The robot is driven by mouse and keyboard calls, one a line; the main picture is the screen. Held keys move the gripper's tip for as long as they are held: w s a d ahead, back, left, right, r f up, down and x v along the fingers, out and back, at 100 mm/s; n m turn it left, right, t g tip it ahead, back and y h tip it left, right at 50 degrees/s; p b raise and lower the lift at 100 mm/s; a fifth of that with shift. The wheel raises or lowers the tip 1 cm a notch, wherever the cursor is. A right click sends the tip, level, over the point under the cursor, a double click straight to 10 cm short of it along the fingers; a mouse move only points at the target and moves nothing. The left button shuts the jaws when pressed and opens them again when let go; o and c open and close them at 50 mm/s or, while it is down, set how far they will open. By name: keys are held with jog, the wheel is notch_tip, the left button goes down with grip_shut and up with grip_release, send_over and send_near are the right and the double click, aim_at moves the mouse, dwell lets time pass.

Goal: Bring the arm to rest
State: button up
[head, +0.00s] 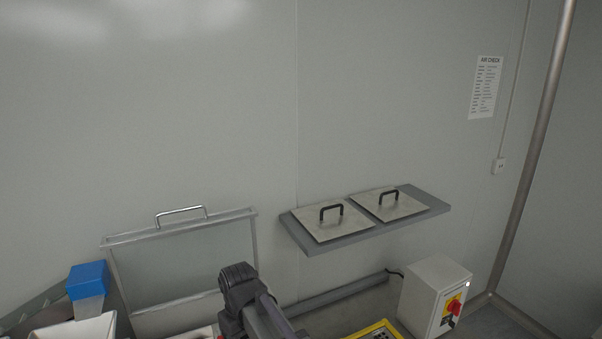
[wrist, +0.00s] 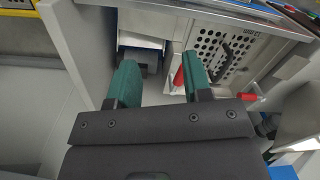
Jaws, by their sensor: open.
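My gripper (wrist: 158,88) shows in the wrist view with its two green fingers apart and nothing between them. It points toward a grey machine with a perforated panel (wrist: 222,58), and the gap to it cannot be judged. In the head view a dark part of my arm rises at the bottom middle; the gripper itself is not visible there.
In the head view, a wall shelf (head: 425,217) bears two handled lids. A framed clear panel (head: 190,262) stands left, beside a blue-capped container (head: 88,283). A control box with a red switch (head: 435,292) stands right. The wrist view shows red-ended fittings (wrist: 248,98) near the fingers.

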jog(key=s+d+f+m+b, duration=0.1)
jog(key=s+d+f+m, duration=0.1)
jog(key=d, duration=0.8)
jog(key=s+d+f+m+b, duration=0.2)
jog(key=d+m, duration=0.2)
jog(key=d, duration=0.7)
jog(key=s+d+f+m+b, duration=0.2)
jog(key=s+d+m, duration=0.1)
jog(key=d, duration=0.7)
jog(key=shift+d+f+t, duration=0.15)
jog(key=shift+f+t, duration=0.15)
jog(key=shift+f, duration=0.05)
